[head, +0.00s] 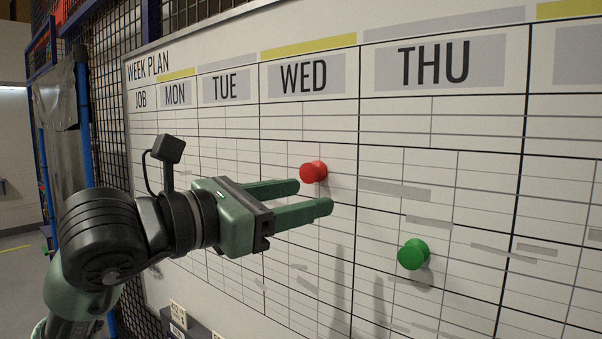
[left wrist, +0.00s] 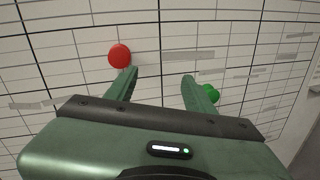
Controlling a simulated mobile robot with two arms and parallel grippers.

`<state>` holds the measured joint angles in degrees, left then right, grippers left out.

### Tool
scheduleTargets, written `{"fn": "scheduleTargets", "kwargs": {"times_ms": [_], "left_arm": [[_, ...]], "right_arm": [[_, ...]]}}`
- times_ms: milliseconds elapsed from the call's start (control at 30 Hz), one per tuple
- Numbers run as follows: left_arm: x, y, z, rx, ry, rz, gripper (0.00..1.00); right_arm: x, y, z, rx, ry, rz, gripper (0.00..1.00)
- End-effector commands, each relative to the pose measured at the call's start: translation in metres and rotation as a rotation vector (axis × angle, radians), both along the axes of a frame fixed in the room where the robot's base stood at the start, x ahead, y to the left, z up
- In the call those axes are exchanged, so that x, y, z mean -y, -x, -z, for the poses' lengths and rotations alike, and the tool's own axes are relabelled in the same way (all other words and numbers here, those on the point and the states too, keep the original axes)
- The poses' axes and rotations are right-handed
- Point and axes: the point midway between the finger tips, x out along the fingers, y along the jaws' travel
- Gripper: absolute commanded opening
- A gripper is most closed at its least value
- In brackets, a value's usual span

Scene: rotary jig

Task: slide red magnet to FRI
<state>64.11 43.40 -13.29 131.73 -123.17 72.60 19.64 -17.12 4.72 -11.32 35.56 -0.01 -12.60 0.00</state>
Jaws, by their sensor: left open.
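The red magnet (head: 313,172) sits on the whiteboard (head: 400,130) in the WED column, near its right edge. The green magnet (head: 413,254) is lower and to the right, in the THU column. My left gripper (head: 315,197) is open and empty, with its fingers pointing toward the board near the red magnet. In the left wrist view the red magnet (left wrist: 119,55) lies just beyond and left of the left finger's tip, outside the gap between the fingers (left wrist: 160,75). The green magnet (left wrist: 210,93) is partly hidden behind the right finger. The FRI heading is not in view; my right gripper is not in view.
The board's columns read JOB, MON, TUE, WED and THU (head: 433,62), with another column cut off at the right. Grey strips lie flat on the board. A dark ledge with small labelled items (head: 178,315) is below the board. Wire mesh (head: 107,120) stands at the left.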

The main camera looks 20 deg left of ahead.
Motion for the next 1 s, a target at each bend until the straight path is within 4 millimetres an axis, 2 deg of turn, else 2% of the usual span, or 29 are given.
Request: {"fn": "scheduleTargets", "kwargs": {"times_ms": [33,100,200,633,800,1000], "left_arm": [[-0.018,-0.003,-0.010,0.015,-0.024,-0.082,0.53],[-0.036,-0.006,-0.017,0.021,-0.040,-0.160,0.53],[-0.046,-0.011,-0.023,0.022,-0.048,-0.209,0.53],[-0.025,-0.070,-0.023,0.018,-0.048,-0.209,0.53],[-0.021,-0.079,-0.021,0.020,-0.047,-0.208,0.53],[-0.021,-0.080,-0.020,0.021,-0.048,-0.209,0.53]], "right_arm": [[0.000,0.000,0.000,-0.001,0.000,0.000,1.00],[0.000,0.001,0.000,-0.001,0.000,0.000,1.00],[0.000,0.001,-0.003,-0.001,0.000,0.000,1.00],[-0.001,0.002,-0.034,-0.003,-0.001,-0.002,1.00],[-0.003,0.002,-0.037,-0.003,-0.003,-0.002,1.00],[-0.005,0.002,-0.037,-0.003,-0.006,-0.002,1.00]]}}
